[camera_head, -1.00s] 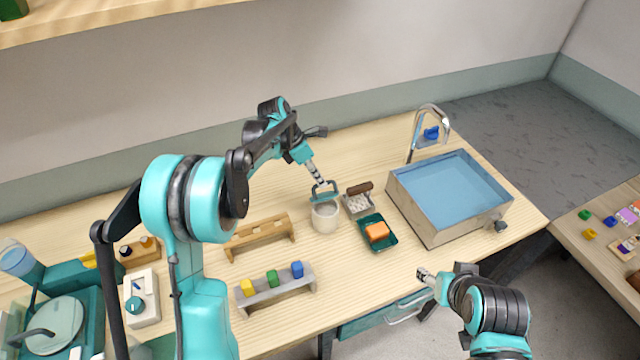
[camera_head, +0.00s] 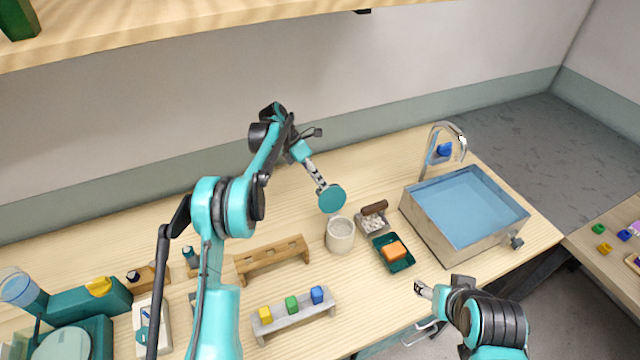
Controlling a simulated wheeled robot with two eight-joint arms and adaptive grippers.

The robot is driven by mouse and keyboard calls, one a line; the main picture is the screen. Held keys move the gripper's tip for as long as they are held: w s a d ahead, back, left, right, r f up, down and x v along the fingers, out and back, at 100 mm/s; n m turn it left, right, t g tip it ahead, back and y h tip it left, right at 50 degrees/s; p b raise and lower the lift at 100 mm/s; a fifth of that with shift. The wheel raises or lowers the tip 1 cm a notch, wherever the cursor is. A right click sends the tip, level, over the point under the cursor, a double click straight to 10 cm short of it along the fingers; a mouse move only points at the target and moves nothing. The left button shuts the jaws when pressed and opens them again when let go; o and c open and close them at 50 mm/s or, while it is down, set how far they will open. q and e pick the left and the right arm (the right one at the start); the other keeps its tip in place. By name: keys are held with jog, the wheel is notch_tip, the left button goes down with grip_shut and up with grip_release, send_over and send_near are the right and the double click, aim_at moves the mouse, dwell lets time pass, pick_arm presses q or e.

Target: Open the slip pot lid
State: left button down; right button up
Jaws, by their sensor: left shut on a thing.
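The slip pot (camera_head: 340,238) is a whitish cylinder on the wooden bench, and its top is uncovered, showing a pale grey inside. My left gripper (camera_head: 320,184) is shut on the round teal lid (camera_head: 332,199). The lid is tilted with its flat face toward the camera, above and slightly left of the pot and apart from its rim. The fingertips are partly hidden by the lid. My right gripper (camera_head: 422,290) hangs at the front edge of the bench, far from the pot; its fingers are too small to read.
Right of the pot are a small tray with white pellets (camera_head: 373,223), a green tray (camera_head: 398,264) with an orange sponge (camera_head: 394,251), and a water-filled sink (camera_head: 440,240). A wooden rack (camera_head: 272,258) and a grey rack with coloured blocks (camera_head: 294,314) stand left. Bench behind the pot is clear.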

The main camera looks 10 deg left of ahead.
pick_arm(q)
jog(key=shift+w+a+f+g+h, duration=0.25)
jog(key=shift+f+g+h, duration=0.35)
jog(key=shift+g, duration=0.1)
jog(key=c, duration=1.6)
grip_release()
jog(key=shift+w+f, duration=0.1)
jog(key=shift+w+a+f, duration=0.1)
jog(key=shift+w+a, duration=0.05)
jog(key=shift+w, duration=0.1)
jog(key=shift+s+r, duration=0.1)
jog(key=shift+r, duration=0.1)
jog(key=shift+r, duration=0.15)
notch_tip(320, 180, up, 10)
jog(key=shift+f, duration=0.1)
